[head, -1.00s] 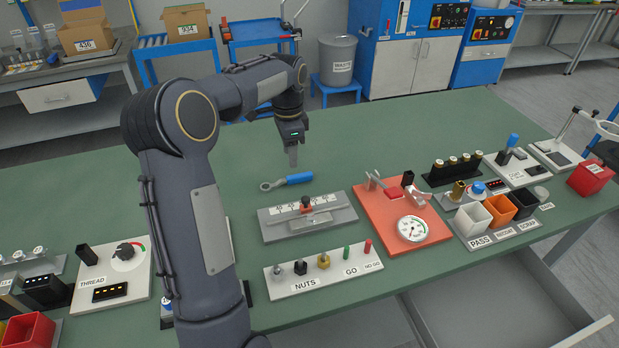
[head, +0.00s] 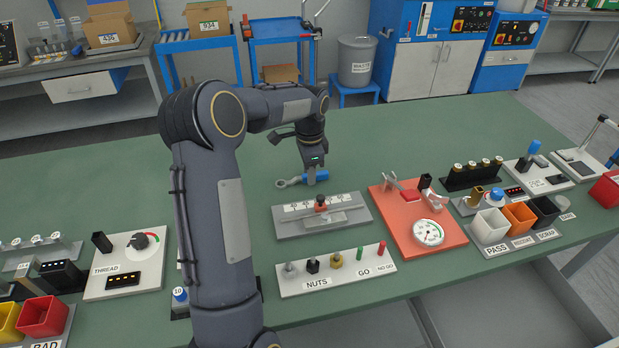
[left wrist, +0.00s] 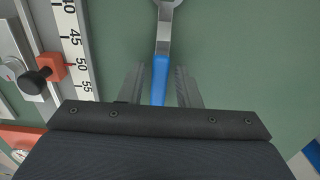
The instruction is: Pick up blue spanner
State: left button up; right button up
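The blue spanner (head: 291,182) lies on the green bench top behind the grey ruler gauge, with its metal ring end to the left and its blue handle to the right. My left gripper (head: 312,179) is down over the blue handle. In the left wrist view the spanner's blue handle (left wrist: 160,79) runs between the two fingers of my left gripper (left wrist: 160,88). A gap shows on each side of the handle, so the fingers are open around it. The handle's far end is hidden under the gripper body. My right gripper is in neither view.
The ruler gauge (head: 292,227) with a red slider stands close in front of the spanner. An orange plate with a dial (head: 452,233) is to its right. A white nuts and go block (head: 345,279) lies nearer. The bench behind the spanner is clear.

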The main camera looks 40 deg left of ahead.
pick_arm(q)
grip_shut()
jog(key=shift+r, duration=0.15)
jog(key=shift+r, duration=0.25)
jog(key=r, duration=0.3)
jog(key=shift+s+d+r, duration=0.1)
jog(key=shift+s+d, duration=0.05)
jog(key=shift+s, duration=0.05)
jog(key=s+d+r, duration=0.8)
jog(key=s+r, duration=0.1)
jog(key=s, duration=0.1)
jog(key=shift+s+d, duration=0.2)
jog(key=shift+d, duration=0.15)
